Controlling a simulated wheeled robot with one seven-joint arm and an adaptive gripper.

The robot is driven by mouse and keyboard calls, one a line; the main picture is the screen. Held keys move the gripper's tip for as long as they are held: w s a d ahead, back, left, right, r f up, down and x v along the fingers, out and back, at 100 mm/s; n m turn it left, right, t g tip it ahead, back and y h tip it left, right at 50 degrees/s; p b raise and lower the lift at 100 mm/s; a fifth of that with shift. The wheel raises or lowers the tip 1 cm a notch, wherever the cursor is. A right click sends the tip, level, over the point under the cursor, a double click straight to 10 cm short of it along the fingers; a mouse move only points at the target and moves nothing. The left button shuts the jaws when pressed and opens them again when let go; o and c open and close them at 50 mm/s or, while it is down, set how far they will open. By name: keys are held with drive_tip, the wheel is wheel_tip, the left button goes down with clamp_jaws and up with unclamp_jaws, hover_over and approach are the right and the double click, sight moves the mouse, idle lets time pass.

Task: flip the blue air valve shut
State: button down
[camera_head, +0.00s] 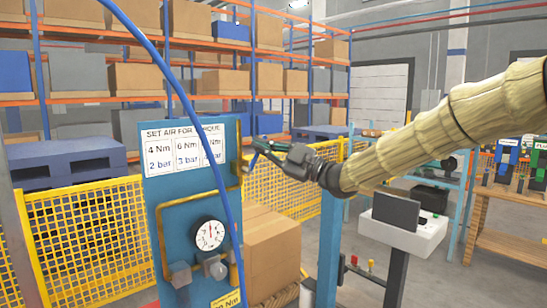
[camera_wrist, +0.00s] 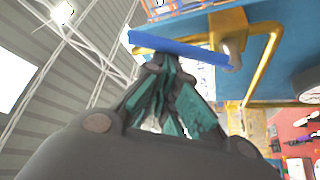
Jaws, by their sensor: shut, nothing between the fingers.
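The blue air valve's handle (camera_wrist: 180,47) is a long flat bar in the wrist view, tilted slightly down to the right. Its right end meets a grey valve body (camera_wrist: 232,50) on the yellow pipe (camera_wrist: 268,65). My gripper (camera_wrist: 165,62) is shut and empty, with its teal fingertips at or very near the bar's lower edge; I cannot tell whether they touch. In the head view my gripper (camera_head: 262,144) is just right of the blue panel (camera_head: 170,222), near the top of the yellow pipe. There the handle is hard to make out beside the fingers.
The panel carries a torque sign (camera_head: 185,150) and a round gauge (camera_head: 209,233). A blue hose (camera_head: 190,112) crosses in front of it. Cardboard boxes (camera_head: 271,250) stand behind the panel. A yellow mesh fence (camera_head: 90,235) and shelving are farther back.

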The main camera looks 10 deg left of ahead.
drive_tip(key=w+d+f+m+t+h+b, duration=0.1)
drive_tip(key=w+d+f+m+t+b, duration=0.2)
drive_tip(key=m+t+b, duration=0.6)
drive_tip(key=f+m, duration=0.1)
drive_tip(key=m, duration=0.4)
drive_tip(key=shift+w+f+m+h, duration=0.25)
drive_tip(key=shift+f+m+h, duration=0.05)
drive_tip(key=shift+m+h, duration=0.1)
drive_tip(key=shift+f, duration=0.1)
wheel_tip(320, 180, up, 5)
drive_tip(key=p, duration=0.1)
drive_tip(key=b+v, duration=0.3)
drive_tip(key=v, duration=0.8)
drive_tip(key=shift+f, duration=0.3)
